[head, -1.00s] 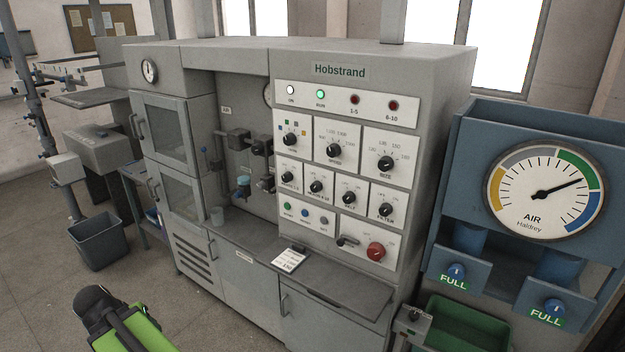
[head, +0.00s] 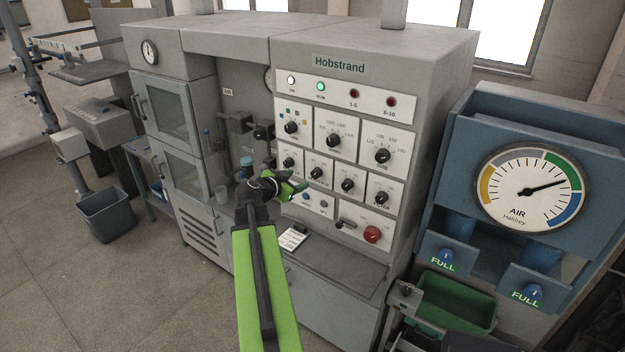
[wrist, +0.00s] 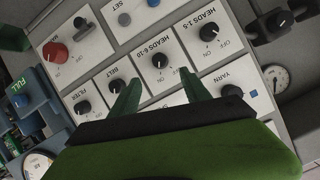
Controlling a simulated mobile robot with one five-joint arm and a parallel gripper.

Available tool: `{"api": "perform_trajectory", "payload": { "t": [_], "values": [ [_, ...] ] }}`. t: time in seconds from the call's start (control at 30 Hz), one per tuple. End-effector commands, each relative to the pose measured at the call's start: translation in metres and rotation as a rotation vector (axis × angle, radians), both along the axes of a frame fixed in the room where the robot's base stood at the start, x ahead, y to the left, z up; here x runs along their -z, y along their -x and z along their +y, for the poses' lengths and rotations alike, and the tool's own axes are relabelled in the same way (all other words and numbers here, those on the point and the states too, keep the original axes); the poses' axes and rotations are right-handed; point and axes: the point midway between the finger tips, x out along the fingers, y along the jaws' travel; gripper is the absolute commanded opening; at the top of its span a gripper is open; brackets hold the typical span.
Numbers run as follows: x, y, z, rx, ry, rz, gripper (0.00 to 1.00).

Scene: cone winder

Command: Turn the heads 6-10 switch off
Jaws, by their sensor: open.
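The heads 6-10 switch (wrist: 160,61) is a round black knob on a white plate, labelled in the wrist view. It also shows in the head view (head: 316,172), just right of my gripper. I cannot read its pointer surely. My gripper (wrist: 160,76) is open and empty, its two green fingers pointing at the panel. In the wrist view the knob lies between the fingertip directions, slightly beyond them; contact is not visible. In the head view my gripper (head: 299,189) is in front of the lower panel. The 6-10 lamp (head: 390,102) looks dark red.
The heads 1-5 knob (wrist: 209,33) and belt knob (wrist: 117,86) flank the switch. A filter knob (wrist: 83,107), yarn knob (wrist: 232,91) and red knob (wrist: 55,51) are also close. A grey shelf (head: 340,262) juts out below the panel.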

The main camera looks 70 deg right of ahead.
Motion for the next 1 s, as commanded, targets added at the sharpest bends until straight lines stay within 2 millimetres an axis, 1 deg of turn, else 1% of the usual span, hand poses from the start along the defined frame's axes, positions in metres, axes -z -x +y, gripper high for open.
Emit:
{"api": "perform_trajectory", "payload": {
  "t": [0.03, 0.2, 0.3, 0.43, 0.6, 0.9, 1.0],
  "values": [
    [0.011, 0.002, -0.016, 0.002, -0.001, 0.000, 0.55],
    [0.026, 0.008, -0.056, 0.002, -0.001, 0.001, 0.55],
    [0.035, 0.012, -0.077, 0.002, -0.001, -0.001, 0.55],
    [0.042, 0.017, -0.099, 0.002, -0.001, 0.001, 0.55],
    [0.046, 0.020, -0.113, 0.001, -0.001, 0.000, 0.55],
    [0.046, 0.022, -0.114, 0.001, -0.001, 0.000, 0.55],
    [0.046, 0.022, -0.114, 0.001, -0.001, 0.000, 0.42]
  ]
}}
